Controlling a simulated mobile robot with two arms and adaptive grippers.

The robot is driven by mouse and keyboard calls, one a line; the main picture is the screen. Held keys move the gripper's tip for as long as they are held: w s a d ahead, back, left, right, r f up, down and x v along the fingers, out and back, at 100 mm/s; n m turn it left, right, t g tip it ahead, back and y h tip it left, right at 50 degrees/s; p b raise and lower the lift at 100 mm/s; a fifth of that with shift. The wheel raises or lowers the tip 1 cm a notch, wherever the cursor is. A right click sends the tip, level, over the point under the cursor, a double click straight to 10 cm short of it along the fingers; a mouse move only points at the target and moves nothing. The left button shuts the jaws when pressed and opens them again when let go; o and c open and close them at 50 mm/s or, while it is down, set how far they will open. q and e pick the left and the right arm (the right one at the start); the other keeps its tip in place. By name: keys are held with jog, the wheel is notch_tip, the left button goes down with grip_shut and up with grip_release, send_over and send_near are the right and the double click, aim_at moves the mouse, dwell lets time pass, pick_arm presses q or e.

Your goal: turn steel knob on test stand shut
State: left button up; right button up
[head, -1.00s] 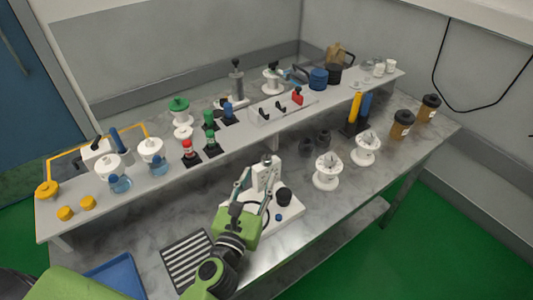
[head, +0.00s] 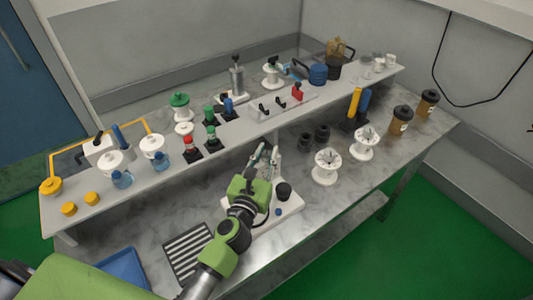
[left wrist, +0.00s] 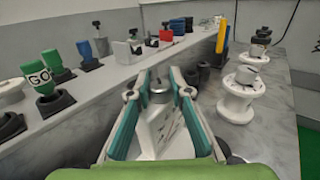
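The test stand (head: 291,206) has a white base on the lower bench top, with a black round part (head: 284,190) and a small blue part on it. Its white upright shows in the left wrist view (left wrist: 158,128), with the steel knob (left wrist: 159,92) on top. My left gripper (head: 269,153) is over the stand and hides most of the upright and knob in the head view. In the left wrist view its two teal fingers (left wrist: 159,84) are apart, one on each side of the knob. Gaps seem to show beside the knob; contact is unclear. My right gripper is not in view.
A raised shelf (head: 235,137) with bottles, valves and fittings runs behind the stand. White spools (head: 326,167) and dark-lidded brown jars (head: 400,120) stand to the right. A striped mat (head: 188,250) and a blue tray (head: 124,270) lie at the left. Bench front by the stand is clear.

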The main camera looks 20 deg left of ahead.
pick_arm(q)
grip_shut()
